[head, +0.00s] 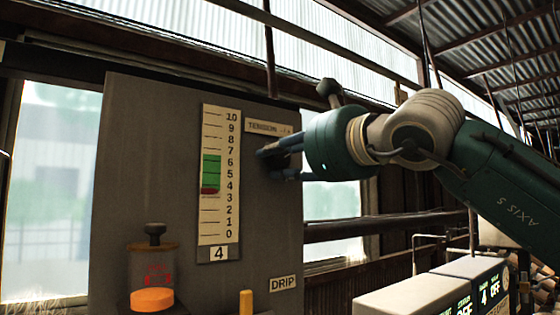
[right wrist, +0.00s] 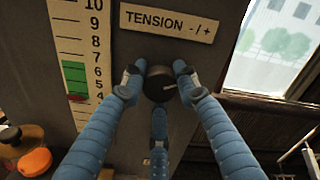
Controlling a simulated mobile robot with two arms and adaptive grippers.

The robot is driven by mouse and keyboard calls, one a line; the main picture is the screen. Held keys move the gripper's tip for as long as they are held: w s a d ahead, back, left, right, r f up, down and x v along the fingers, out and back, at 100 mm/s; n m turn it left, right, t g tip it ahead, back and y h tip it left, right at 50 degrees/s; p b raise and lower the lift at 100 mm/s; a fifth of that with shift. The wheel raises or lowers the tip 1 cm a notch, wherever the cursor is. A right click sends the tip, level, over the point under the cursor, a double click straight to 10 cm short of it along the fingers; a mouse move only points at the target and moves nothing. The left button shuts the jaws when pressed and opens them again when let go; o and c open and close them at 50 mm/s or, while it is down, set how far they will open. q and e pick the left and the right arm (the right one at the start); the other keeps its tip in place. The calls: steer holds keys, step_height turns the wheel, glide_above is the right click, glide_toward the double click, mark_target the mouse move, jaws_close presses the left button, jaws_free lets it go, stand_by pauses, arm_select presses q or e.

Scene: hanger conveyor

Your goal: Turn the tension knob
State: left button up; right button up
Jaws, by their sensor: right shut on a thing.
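The tension knob (right wrist: 159,84) is dark and round with a pale pointer line, on the grey panel (head: 130,130) below the sign "TENSION - / +" (head: 268,127). My right gripper (head: 272,160) reaches the panel from the right. In the right wrist view its blue fingers are closed around the knob from left, right and below. In the head view the gripper hides the knob. A vertical gauge (head: 212,130) runs from 0 to 10, with a green band and a red marker near 4. A plate under it reads 4 (head: 219,253). My left gripper is not in view.
An orange round piece (head: 152,299) and a dark-capped container (head: 155,260) stand at the panel's lower left. A yellow peg (head: 246,301) and a "DRIP" label (head: 283,283) are at its bottom. Pale boxes (head: 420,297) with lit displays stand at lower right.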

steer(key=shift+s+r, duration=0.1)
steer(key=shift+r, duration=0.05)
steer(key=shift+m+b, duration=0.7)
steer(key=shift+b, duration=0.4)
steer(key=m+b, duration=0.2)
steer(key=shift+b, duration=0.3)
steer(key=m+b, duration=0.1)
steer(key=m, duration=0.1)
steer(key=shift+m+b, duration=0.3)
steer(key=shift+b, duration=0.05)
steer(key=shift+d+r+m+b, duration=0.2)
steer(key=shift+m+b, duration=0.4)
steer(key=shift+m, duration=0.5)
steer(key=o, duration=1.2)
steer(key=shift+a, duration=0.1)
steer(key=shift+c, duration=0.2)
steer(key=shift+f, duration=0.1)
